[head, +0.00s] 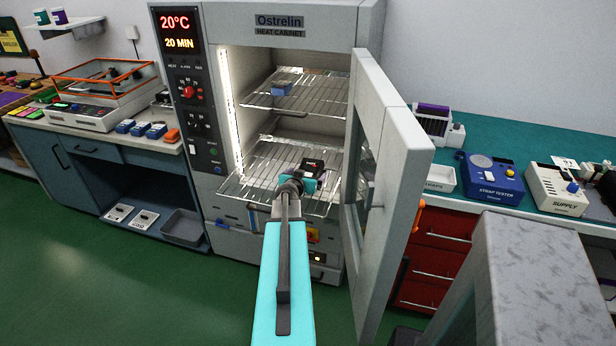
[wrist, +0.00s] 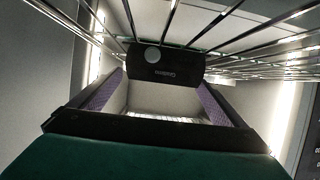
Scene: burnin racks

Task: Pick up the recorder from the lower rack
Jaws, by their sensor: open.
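The lower rack (head: 262,165) is a wire shelf in the open heat cabinet. My gripper (head: 308,168) is over its front right part, with the jaws open. In the wrist view my gripper (wrist: 162,88) shows two dark fingers with purple pads, spread apart with nothing clamped. A black case with a pale round disc and small lettering, seemingly the recorder (wrist: 165,65), lies at the far end of the gap, by the fingertips. I cannot tell whether they touch it. In the head view my gripper largely hides that spot. A blue box (head: 282,89) sits on the upper rack.
The cabinet door (head: 390,150) stands open close to the right of my arm. The upper rack (head: 318,92) is above my gripper. Rack bars (wrist: 225,42) cross the top of the wrist view. The lower rack's left part looks bare.

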